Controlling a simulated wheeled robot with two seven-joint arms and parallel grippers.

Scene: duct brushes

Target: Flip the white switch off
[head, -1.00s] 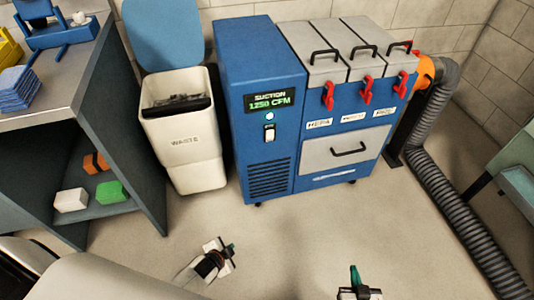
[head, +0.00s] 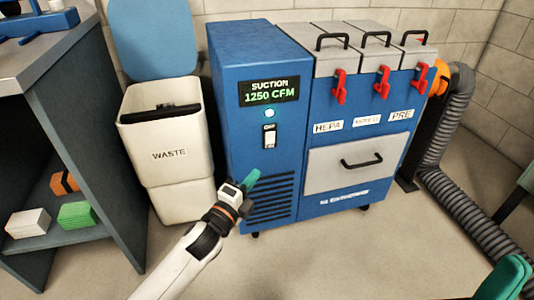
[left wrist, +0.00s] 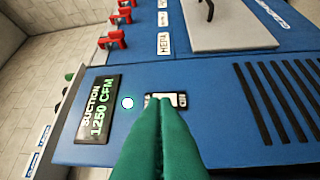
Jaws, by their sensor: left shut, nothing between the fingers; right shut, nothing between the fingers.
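The white switch (head: 270,138) is on the front of the blue suction machine (head: 262,60), below a lit round light (head: 269,113) and a display (head: 269,93) reading "SUCTION 1250 CFM". My left gripper (head: 249,181), with green fingers, is shut and empty, below the switch in the head view, in front of the vent slots. In the left wrist view the shut green fingertips (left wrist: 164,106) point at the switch (left wrist: 163,99) and partly cover it; I cannot tell if they touch. My right gripper (head: 505,279) shows only as green fingers at the bottom right, shut.
A white waste bin (head: 169,171) with a blue lid stands left of the machine. A shelf unit (head: 100,160) is further left. Red latches (head: 382,82), a drawer handle (head: 361,162) and a grey hose (head: 460,209) are on the right. The floor in front is clear.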

